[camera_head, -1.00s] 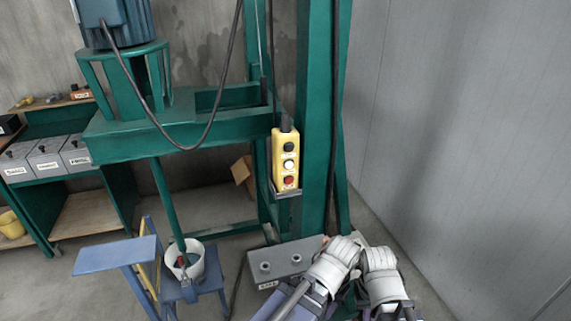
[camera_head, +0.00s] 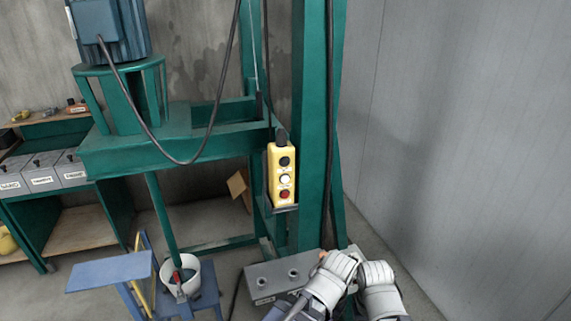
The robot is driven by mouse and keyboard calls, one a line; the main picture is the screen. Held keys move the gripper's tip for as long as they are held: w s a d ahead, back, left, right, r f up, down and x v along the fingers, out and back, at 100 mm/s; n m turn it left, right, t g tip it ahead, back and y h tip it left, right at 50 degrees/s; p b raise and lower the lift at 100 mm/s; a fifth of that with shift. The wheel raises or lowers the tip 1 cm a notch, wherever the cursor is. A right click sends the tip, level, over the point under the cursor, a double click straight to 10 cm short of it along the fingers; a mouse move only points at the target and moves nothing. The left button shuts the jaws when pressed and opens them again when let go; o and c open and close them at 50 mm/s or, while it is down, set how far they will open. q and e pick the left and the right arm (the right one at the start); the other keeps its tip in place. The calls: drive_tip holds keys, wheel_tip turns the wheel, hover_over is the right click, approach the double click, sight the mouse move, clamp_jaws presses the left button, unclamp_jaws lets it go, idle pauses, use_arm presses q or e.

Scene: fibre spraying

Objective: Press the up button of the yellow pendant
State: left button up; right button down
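The yellow pendant (camera_head: 270,182) hangs upright on its cable at the green column, in the middle of the head view. A black button (camera_head: 285,161) is at its top, a white button (camera_head: 285,179) is in the middle and a red button (camera_head: 284,194) is at the bottom. The button labels are too small to read. My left gripper (camera_head: 338,268) and my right gripper (camera_head: 376,277) are side by side at the lower right, white and bulky. Both appear below and to the right of the pendant, clear of it. Their fingertips cannot be made out.
A green machine frame (camera_head: 130,155) with a blue motor (camera_head: 112,32) stands left of the pendant. A grey box (camera_head: 262,281) with two round fittings lies below. A white bucket (camera_head: 196,279) sits on a blue stand. A grey wall (camera_head: 460,140) closes the right side.

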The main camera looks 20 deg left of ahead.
use_arm(q)
clamp_jaws()
idle(1.4)
